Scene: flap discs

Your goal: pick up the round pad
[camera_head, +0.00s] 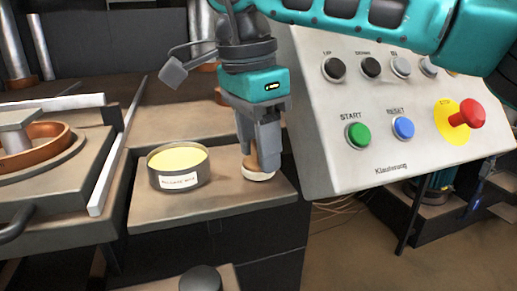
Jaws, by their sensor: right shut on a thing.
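The round pad (258,174) has a pale rim at the bottom and a tan, wood-coloured upper part. It is at the lower end of my right gripper (259,155), which points down and is shut on its upper part. The fingers hide some of the pad. The pad is over the right part of a brown tabletop (225,198); I cannot tell whether it touches the surface. My left gripper is not in view.
A round dark tin (179,168) with yellow contents and a white label stands left of the pad. A control panel (385,120) with buttons rises close on the right. A machine with a copper-coloured ring (50,137) is at the left.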

